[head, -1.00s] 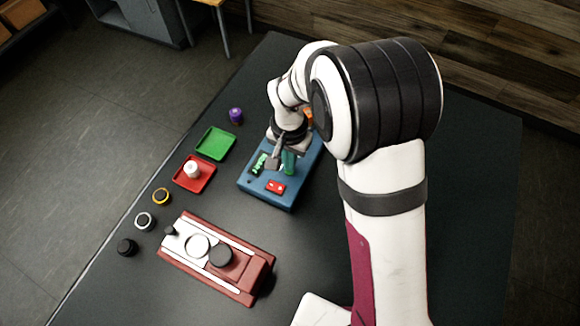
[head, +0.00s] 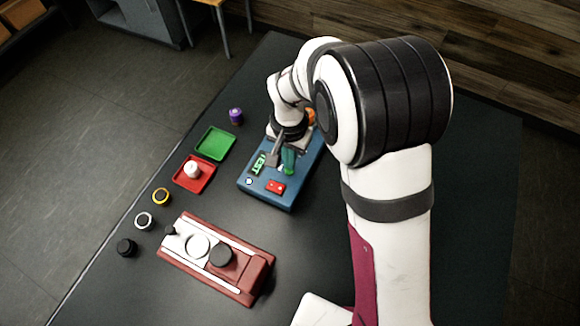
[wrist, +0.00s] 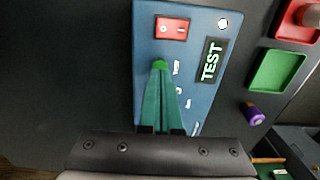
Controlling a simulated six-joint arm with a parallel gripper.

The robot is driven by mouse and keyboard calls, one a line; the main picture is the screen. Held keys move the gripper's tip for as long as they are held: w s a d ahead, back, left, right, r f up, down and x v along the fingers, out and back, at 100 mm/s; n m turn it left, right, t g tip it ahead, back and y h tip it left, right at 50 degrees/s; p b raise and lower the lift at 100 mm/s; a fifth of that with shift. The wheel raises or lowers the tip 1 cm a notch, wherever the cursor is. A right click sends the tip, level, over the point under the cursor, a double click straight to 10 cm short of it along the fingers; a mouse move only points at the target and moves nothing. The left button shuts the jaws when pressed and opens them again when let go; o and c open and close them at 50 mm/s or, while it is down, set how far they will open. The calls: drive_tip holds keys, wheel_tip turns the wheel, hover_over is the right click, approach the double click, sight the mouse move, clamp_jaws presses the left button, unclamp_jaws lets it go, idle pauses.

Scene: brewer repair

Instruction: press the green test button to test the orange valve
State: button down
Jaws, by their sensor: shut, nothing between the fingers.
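The blue test box (head: 270,201) stands on the table, under my gripper (head: 287,168). In the wrist view my gripper (wrist: 160,75) has its teal fingers together, with nothing between them. Their tips are at the green button (wrist: 160,65), overlapping it in the picture; I cannot tell how far it is pressed. The display (wrist: 212,61) reads TEST, and a small lamp (wrist: 223,24) beside it glows white. An orange part (head: 310,115), probably the valve, shows at the box's far end, mostly hidden by my wrist.
A red rocker switch (wrist: 171,29) is close to the fingers. Left of the box are a green tray (head: 215,142), a red tray (head: 193,186) holding a white part, and a purple part (head: 236,116). A red-brown brewer (head: 216,258) and several ring parts lie nearer.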

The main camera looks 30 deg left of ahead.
drive_tip(key=shift+r, duration=1.15)
wheel_tip(320, 180, up, 6)
idle(0.6)
